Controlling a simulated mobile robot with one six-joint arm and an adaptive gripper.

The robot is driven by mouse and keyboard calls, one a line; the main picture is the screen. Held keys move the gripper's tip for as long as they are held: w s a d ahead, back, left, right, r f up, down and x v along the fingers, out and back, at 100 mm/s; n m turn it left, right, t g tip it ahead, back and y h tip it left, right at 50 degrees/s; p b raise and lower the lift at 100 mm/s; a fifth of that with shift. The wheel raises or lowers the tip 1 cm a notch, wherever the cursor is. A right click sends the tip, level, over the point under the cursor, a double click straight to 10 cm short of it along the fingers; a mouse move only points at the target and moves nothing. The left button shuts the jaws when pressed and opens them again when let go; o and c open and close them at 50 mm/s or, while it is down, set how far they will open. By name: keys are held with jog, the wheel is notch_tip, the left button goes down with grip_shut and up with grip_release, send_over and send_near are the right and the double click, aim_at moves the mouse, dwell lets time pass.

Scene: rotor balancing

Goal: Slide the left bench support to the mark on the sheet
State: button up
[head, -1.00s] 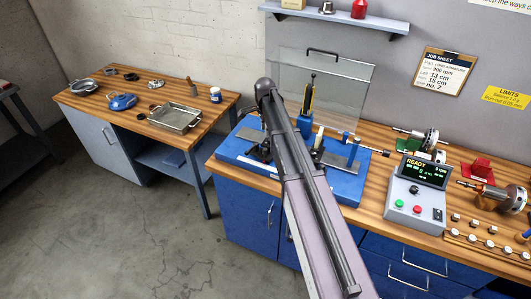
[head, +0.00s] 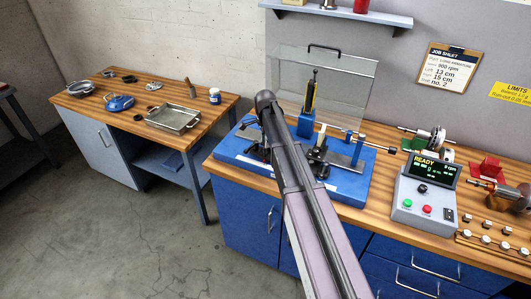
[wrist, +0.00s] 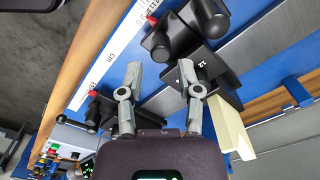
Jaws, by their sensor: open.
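The blue balancing bench (head: 345,187) stands on the wooden worktop. In the wrist view its edge carries a white cm scale (wrist: 108,62). The left support (wrist: 186,28) is black with a red pointer and sits at the upper middle; the right support (wrist: 104,112), also black with a red pointer, is lower left. My gripper (wrist: 160,72) is open over the bench, its right fingertip close to a black block marked 12 (wrist: 205,66); contact cannot be told. My arm hides the gripper in the head view. The job sheet (head: 447,68) appears to read left 13 cm, right 15 cm.
A clear guard (head: 345,85) stands raised behind the bench. A control box (head: 424,192) reading READY is at its right, with rotors (head: 437,140) beyond. A side table (head: 140,125) at left holds a metal tray (head: 173,117). A cream bar (wrist: 230,127) is near the right finger.

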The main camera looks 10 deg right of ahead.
jog(key=shift+f+b, duration=1.75)
jog(key=shift+f, duration=0.3)
grip_shut()
